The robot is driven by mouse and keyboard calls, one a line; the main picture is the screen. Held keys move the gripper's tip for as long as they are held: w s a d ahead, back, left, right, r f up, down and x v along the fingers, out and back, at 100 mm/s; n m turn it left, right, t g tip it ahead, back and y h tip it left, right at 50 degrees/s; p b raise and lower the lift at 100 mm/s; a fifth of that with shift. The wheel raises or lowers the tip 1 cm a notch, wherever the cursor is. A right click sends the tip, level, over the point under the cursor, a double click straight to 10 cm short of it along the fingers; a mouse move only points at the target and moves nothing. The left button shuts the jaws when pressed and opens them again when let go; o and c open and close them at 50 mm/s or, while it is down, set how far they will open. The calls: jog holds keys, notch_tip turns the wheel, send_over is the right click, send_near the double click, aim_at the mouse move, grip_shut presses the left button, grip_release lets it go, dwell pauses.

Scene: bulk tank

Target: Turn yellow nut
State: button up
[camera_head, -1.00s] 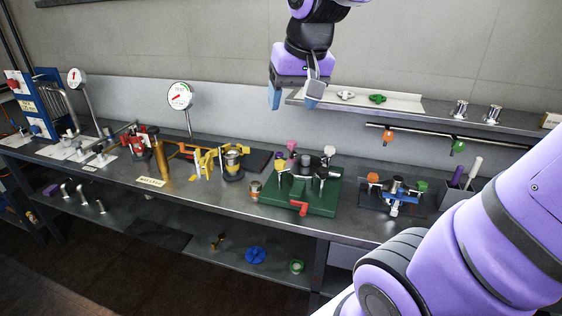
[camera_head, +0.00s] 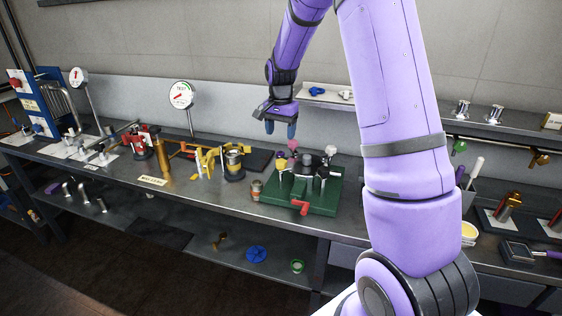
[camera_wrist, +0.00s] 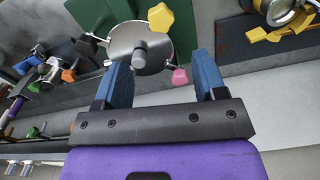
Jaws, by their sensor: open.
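The yellow nut (camera_wrist: 161,18) is a lobed yellow knob at the edge of a round metal cover (camera_wrist: 130,38) on the green block in the wrist view. In the head view it shows small on the green fixture (camera_head: 327,200), below my gripper (camera_head: 280,129). My gripper is open and empty, its blue fingers pointing down above the fixture. In the wrist view the fingers (camera_wrist: 162,65) frame part of the cover, and the yellow nut lies beyond them, apart from both. A pink nut (camera_wrist: 180,76) shows between the fingers, close to the right one.
A white-capped knob (camera_head: 331,150) and a red handle (camera_head: 300,206) are on the fixture. A yellow clamp assembly (camera_head: 207,162) and a gauge (camera_head: 181,95) stand to the left. My arm hides part of the bench at right. The bench front left of the fixture is mostly clear.

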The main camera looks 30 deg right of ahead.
aim_at(281, 161)
jog(key=f, duration=1.1)
jog(key=shift+w+d+f, duration=0.15)
jog(key=shift+d+f, duration=0.05)
jog(key=shift+f, duration=0.15)
jog(key=c, duration=0.9)
